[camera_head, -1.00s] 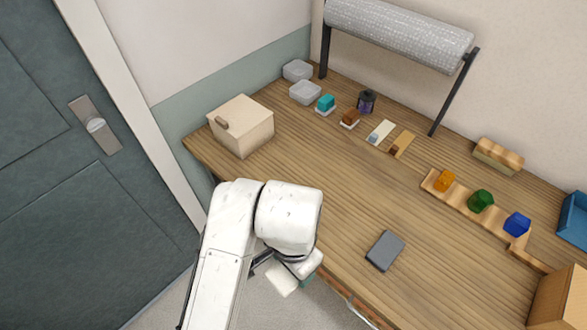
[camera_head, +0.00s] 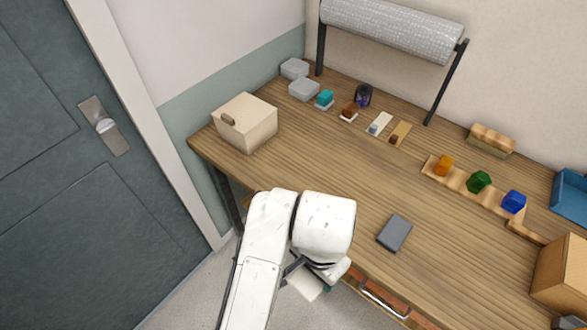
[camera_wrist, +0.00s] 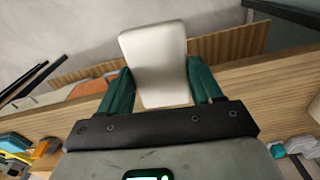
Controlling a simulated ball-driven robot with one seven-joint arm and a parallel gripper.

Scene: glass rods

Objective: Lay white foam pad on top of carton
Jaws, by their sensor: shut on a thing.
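The white foam pad (camera_wrist: 154,62) is between the green fingers of my gripper (camera_wrist: 160,88) in the wrist view, and my gripper is shut on it. In the head view a pale edge of the pad (camera_head: 304,284) shows below my white wrist, in front of the table's front edge; most of the fingers are hidden there. A brown cardboard carton (camera_head: 562,272) stands on the table at the far right, partly cut off by the picture edge. My gripper is well to the left of it.
A dark grey block (camera_head: 394,232) lies near the table's front edge, between my gripper and the carton. A wooden strip with orange, green and blue pieces (camera_head: 479,182) lies behind. A beige lidded box (camera_head: 245,122) stands at left. The table's middle is clear.

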